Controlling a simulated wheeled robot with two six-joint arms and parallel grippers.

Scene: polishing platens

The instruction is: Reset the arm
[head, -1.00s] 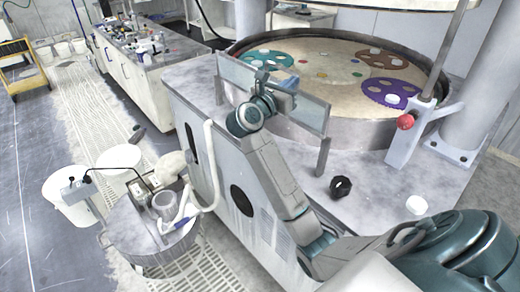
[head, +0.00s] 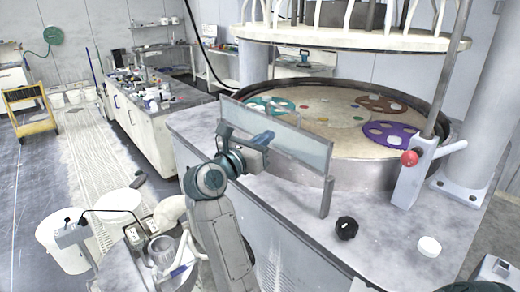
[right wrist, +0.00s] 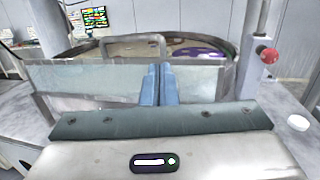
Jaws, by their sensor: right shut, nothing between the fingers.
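My right gripper (head: 264,138) is in front of the clear splash panel (head: 300,148) at the near side of the polishing machine. Its blue fingers are together with nothing between them. In the right wrist view, the shut fingers (right wrist: 159,85) point at the panel (right wrist: 210,82), and I cannot tell whether they touch it. My right arm rises from the bottom of the head view, bent at the wrist. My left gripper is not in view.
Behind the panel, the round platen (head: 325,120) carries a teal carrier (head: 270,106), a brown carrier (head: 382,104) and a purple carrier (head: 390,134). A red knob (head: 409,158), black knob (head: 346,228) and white puck (head: 429,246) are to the right. Buckets stand lower left.

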